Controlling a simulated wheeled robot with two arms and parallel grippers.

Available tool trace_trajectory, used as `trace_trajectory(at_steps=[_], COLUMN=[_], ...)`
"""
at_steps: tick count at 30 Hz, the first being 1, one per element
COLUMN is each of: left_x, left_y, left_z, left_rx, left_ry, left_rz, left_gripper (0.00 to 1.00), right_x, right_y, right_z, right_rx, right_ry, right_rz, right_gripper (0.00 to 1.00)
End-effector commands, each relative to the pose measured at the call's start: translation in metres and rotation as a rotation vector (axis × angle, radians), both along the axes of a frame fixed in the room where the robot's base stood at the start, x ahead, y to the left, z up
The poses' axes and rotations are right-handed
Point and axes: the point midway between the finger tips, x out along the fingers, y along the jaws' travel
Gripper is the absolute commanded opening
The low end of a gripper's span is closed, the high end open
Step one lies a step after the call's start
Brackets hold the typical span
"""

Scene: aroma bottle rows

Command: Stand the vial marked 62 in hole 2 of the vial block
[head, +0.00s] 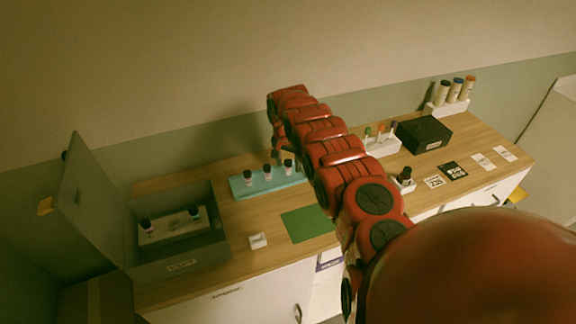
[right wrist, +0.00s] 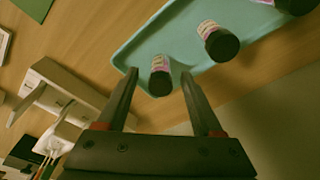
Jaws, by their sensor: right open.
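A teal rack (head: 240,190) stands at the middle back of the counter with several dark-capped vials in a row, one of them a vial (head: 267,172). My right gripper (right wrist: 159,74) is open, its fingers on either side of a dark-capped vial (right wrist: 160,84) at the end of the teal rack (right wrist: 150,45). I cannot tell whether they touch it. In the head view my right gripper (head: 277,150) is partly hidden behind its own arm. A pale block (head: 172,228) with dark-capped vials is inside the open grey box. No number 62 or hole number is readable. My left gripper is out of view.
The grey box (head: 195,258) has its lid (head: 90,205) raised. A green mat (head: 307,223) and small white piece (head: 258,240) lie in front of the teal rack. A black box (head: 423,134), white racks and cards are at right. My right arm crosses the counter.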

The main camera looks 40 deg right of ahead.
Motion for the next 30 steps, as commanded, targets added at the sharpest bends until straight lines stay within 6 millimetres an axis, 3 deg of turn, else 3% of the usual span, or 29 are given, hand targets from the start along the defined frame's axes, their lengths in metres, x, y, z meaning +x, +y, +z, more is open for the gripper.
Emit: trace_trajectory(at_steps=[8, 18, 20, 30], left_x=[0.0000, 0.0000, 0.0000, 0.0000], left_y=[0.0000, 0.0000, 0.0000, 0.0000], left_z=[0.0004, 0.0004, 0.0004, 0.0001], left_rx=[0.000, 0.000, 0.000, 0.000], left_ry=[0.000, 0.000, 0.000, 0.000], left_rz=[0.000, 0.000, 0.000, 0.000], left_gripper=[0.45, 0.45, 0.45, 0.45], right_x=[0.0000, 0.0003, 0.0003, 0.0006], right_y=[0.0000, 0.0000, 0.0000, -0.0001], right_z=[-0.0022, -0.0018, -0.0018, -0.0014], right_rx=[0.000, 0.000, 0.000, 0.000], right_ry=[0.000, -0.001, -0.001, -0.001], right_rz=[0.000, 0.000, 0.000, 0.000], right_gripper=[0.68, 0.08, 0.00, 0.00])
